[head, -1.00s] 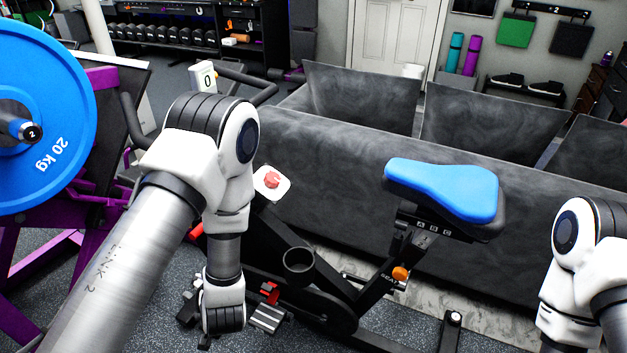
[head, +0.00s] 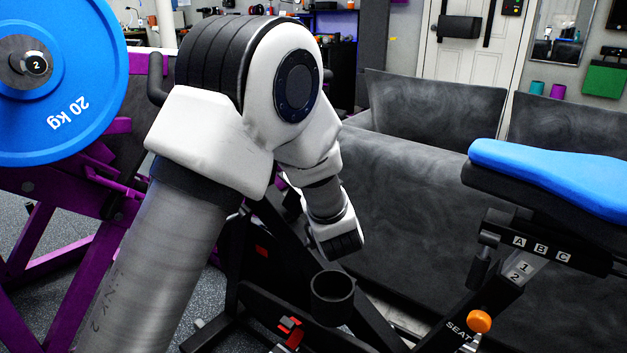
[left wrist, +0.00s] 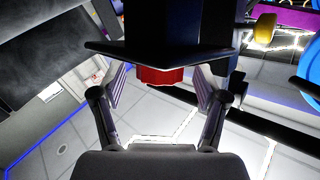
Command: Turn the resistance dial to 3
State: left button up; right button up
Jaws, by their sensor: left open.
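The exercise bike fills the lower middle of the head view, with its blue saddle (head: 560,178) at the right. The red resistance dial and its white plate do not show in the head view now; my left arm covers that area. My left gripper shows in the left wrist view (left wrist: 160,94), with its two fingers spread apart. A red piece (left wrist: 157,76) shows between and beyond the fingertips, under a dark panel (left wrist: 160,50). I cannot tell whether it is the dial or whether a finger touches it. My right gripper is out of view.
A cup holder (head: 332,295) is on the bike frame below my left wrist. An orange seat knob (head: 480,321) is at the lower right. A blue 20 kg plate (head: 85,60) on a purple rack stands at the left. A dark sofa (head: 420,200) stands behind the bike.

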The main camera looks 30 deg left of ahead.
pick_arm(q)
jog(key=shift+x, duration=0.8)
jog(key=c, duration=1.2)
jog(key=shift+o, duration=0.2)
